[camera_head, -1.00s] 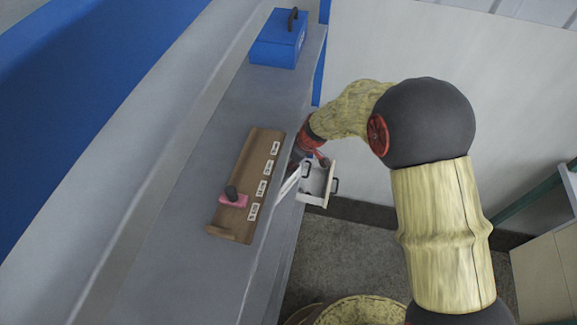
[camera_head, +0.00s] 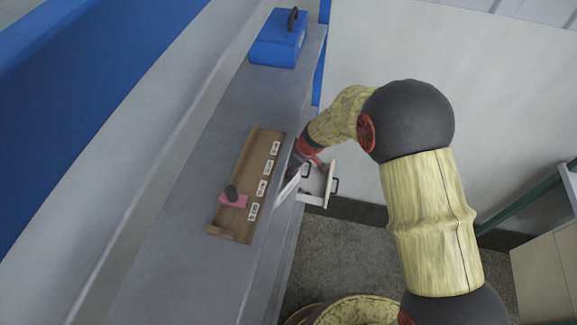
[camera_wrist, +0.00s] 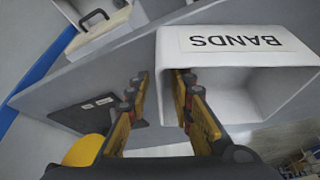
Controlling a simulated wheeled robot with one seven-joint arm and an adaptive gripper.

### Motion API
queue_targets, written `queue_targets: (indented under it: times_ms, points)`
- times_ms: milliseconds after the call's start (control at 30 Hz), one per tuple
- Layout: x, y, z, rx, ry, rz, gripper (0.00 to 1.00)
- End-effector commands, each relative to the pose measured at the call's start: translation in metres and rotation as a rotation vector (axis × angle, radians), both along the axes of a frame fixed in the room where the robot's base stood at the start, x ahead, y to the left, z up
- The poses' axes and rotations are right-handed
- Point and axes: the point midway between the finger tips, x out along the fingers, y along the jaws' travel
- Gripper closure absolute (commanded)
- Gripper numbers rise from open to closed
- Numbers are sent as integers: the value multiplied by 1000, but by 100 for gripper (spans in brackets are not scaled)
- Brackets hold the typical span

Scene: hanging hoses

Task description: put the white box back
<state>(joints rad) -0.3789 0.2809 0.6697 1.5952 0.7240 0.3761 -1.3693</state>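The white box (camera_wrist: 240,45) fills the upper right of the wrist view, with its open side towards me and an upside-down BANDS label on its upper face. My gripper (camera_wrist: 160,82) is open, with its fingers apart. One finger is outside the box's left wall and the other overlaps the opening, so the wall lies between them. A gap shows on the left finger's side; contact by the right finger cannot be told. My fingers are hidden there behind the wrist.
On the grey bench (camera_head: 190,215) are a labelled wooden tray (camera_head: 240,170), a pink block with a dark knob (camera_head: 233,200), and a blue toolbox (camera_head: 277,45).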

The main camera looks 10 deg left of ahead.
Motion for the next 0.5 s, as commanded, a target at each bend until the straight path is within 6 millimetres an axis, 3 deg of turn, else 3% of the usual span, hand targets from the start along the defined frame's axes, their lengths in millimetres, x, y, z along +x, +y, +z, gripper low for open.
queue_targets:
  times_ms: [267, 500]
  points:
    - [0, -1, 6, 1, -2, 0, 77]
    - [-7, -14, 43, 2, -3, 0, 77]
